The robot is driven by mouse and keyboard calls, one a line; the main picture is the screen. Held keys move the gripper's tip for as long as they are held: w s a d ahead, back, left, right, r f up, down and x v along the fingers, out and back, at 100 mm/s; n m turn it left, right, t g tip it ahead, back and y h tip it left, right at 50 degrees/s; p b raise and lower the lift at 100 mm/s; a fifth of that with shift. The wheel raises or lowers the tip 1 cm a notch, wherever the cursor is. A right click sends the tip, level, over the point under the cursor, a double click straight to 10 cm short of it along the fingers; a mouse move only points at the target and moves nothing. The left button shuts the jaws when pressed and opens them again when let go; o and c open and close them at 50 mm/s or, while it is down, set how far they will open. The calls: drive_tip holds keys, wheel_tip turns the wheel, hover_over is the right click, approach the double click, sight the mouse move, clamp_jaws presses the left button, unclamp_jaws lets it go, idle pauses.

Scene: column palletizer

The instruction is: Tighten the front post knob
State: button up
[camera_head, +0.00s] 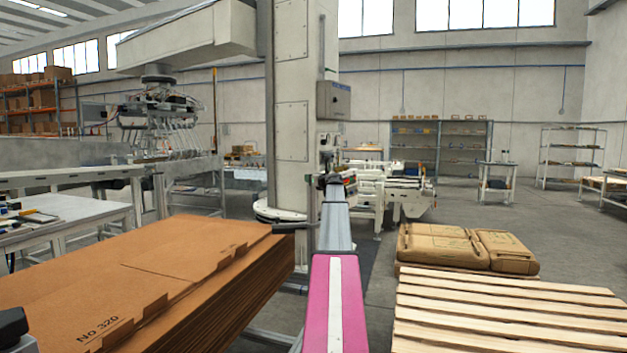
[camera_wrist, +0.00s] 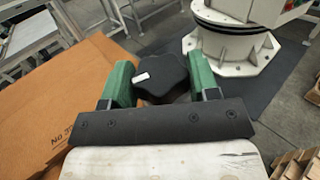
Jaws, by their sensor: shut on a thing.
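The knob (camera_wrist: 160,76) is black and lobed, with a small white mark on its top, and shows in the wrist view. My gripper (camera_wrist: 161,82) has green fingers, one on each side of the knob. It is shut on the knob, and the dark crossbar of the gripper lies just below it in the picture. The post under the knob is hidden from the wrist camera. In the head view I cannot clearly make out the knob or my fingertips.
A stack of brown cardboard sheets (camera_head: 130,275) lies left, also in the wrist view (camera_wrist: 65,100). The palletizer column (camera_head: 292,110) stands ahead on a round white base (camera_wrist: 232,45). A wooden pallet (camera_head: 500,315) and brown sacks (camera_head: 440,247) are at right. Open floor lies beyond.

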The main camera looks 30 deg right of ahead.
drive_tip(key=shift+a+m+h, duration=0.1)
drive_tip(key=shift+m+h, duration=1.3)
drive_tip(key=shift+h, duration=0.8)
drive_tip(key=shift+m+g+h, duration=0.9)
drive_tip(key=shift+m+h, duration=0.4)
drive_tip(key=shift+h, duration=0.6)
drive_tip(key=o, duration=0.9)
drive_tip(key=v, duration=1.1)
